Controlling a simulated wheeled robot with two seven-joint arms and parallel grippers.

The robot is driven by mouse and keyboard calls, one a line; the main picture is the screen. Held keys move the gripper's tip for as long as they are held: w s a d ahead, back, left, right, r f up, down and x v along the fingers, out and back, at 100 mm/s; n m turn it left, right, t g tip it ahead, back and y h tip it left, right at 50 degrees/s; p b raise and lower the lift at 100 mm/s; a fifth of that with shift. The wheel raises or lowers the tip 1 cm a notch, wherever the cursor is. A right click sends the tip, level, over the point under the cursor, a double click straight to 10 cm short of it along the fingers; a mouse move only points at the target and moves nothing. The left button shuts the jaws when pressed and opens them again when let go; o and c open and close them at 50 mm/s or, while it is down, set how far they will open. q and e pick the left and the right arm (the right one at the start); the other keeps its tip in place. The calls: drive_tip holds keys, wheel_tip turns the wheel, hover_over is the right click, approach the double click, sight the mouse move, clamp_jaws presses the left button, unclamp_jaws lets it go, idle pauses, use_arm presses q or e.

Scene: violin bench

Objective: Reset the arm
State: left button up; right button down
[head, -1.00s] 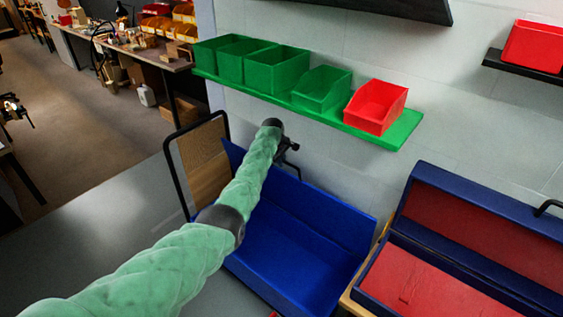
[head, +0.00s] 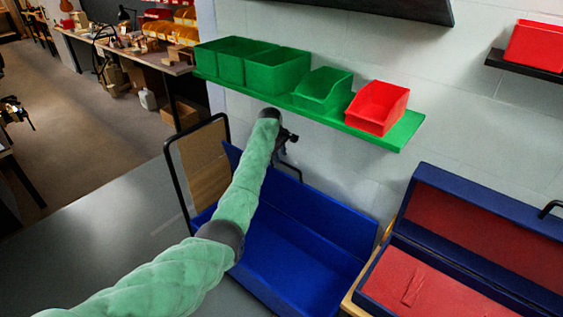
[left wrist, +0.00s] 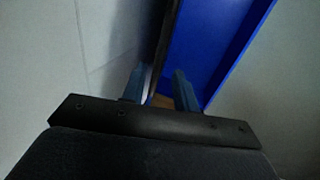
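My left arm, in a pale green sleeve, comes in from the lower left in the head view. Its left gripper (head: 288,139) is at the wall, above the back edge of the blue bin (head: 310,235) and below the green shelf (head: 400,132). In the left wrist view the two fingers of the left gripper (left wrist: 160,90) stand apart with nothing between them that they grip. The blue bin (left wrist: 215,40) shows beyond the fingers there. My right gripper is not in view.
Green bins (head: 277,72) and a red bin (head: 377,107) stand on the shelf just above my left arm. A framed panel (head: 203,165) stands left of the blue bin. An open blue case (head: 470,190) with red lining is at the right. Grey floor or tabletop lies at lower left.

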use_arm(q)
drive_tip(key=shift+v, duration=0.85)
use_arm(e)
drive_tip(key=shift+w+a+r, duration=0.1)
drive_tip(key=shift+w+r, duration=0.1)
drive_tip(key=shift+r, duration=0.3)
